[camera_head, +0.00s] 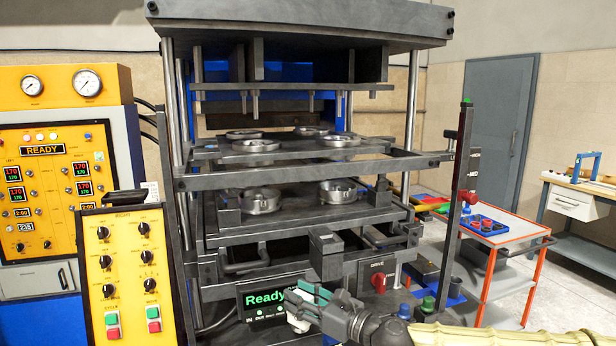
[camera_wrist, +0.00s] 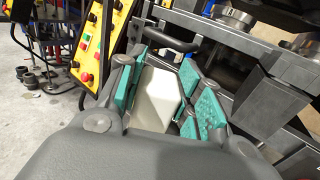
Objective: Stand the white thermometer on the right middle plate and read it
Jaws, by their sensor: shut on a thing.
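My gripper (camera_head: 312,297) is low in front of the press, beside the Ready display. Its teal pads are shut on a white block-like body (camera_wrist: 157,98), which I take for the white thermometer; it shows only partly in the head view, and its face cannot be read. The press has an upper plate level (camera_head: 290,151) and a lower plate level (camera_head: 290,222), both with metal rings. On the lower level, one ring (camera_head: 338,191) sits at right and one (camera_head: 261,201) at left. The thermometer is below and in front of both levels.
A dark bar (camera_head: 300,178) crosses the press front, and a grey block (camera_head: 326,254) juts out above my gripper. The Ready display (camera_head: 268,299) and a red drive knob (camera_head: 378,283) are close by. A yellow control panel (camera_head: 130,262) stands at left, a red-framed cart (camera_head: 512,228) at right.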

